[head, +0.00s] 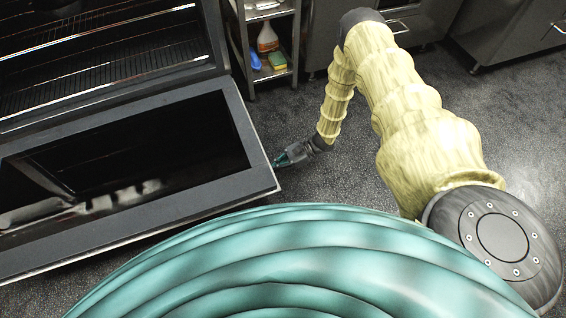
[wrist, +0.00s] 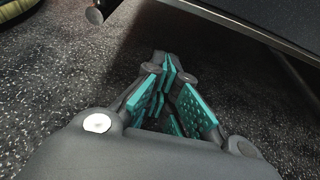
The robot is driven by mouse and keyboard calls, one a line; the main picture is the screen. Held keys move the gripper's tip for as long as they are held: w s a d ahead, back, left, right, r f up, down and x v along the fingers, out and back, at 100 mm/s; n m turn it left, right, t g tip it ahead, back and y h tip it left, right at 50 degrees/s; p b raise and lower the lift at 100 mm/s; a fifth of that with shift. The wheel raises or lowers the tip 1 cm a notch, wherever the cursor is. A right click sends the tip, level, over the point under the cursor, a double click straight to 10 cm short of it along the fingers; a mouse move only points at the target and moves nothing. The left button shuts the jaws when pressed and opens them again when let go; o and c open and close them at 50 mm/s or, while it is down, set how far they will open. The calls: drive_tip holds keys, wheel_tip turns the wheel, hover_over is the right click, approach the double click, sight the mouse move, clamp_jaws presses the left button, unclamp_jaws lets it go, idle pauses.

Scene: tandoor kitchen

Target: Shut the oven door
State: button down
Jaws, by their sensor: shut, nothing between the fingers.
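The oven (head: 110,45) stands at the upper left in the head view, with its racks showing inside. Its door (head: 235,110) is open, folded down and outward, with a dark glass panel in a grey frame. My gripper (head: 279,161) is shut and empty, close beside the door's right edge near its outer corner. I cannot tell whether it touches the door. In the wrist view the teal finger pads of my gripper (wrist: 166,70) come together at the tips. A dark panel edge, apparently the door (wrist: 250,25), runs above and to the right of them.
A metal shelf (head: 236,35) right of the oven holds a spray bottle (head: 267,38), a blue item (head: 254,60) and a sponge (head: 277,61). Grey cabinets (head: 500,22) line the back. Speckled floor (head: 330,185) is clear around my gripper.

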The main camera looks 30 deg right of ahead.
drive_tip(key=shift+w+d+r+b, duration=0.15)
drive_tip(key=shift+r+b, duration=0.25)
drive_tip(key=shift+r, duration=1.6)
drive_tip(key=shift+r, duration=0.1)
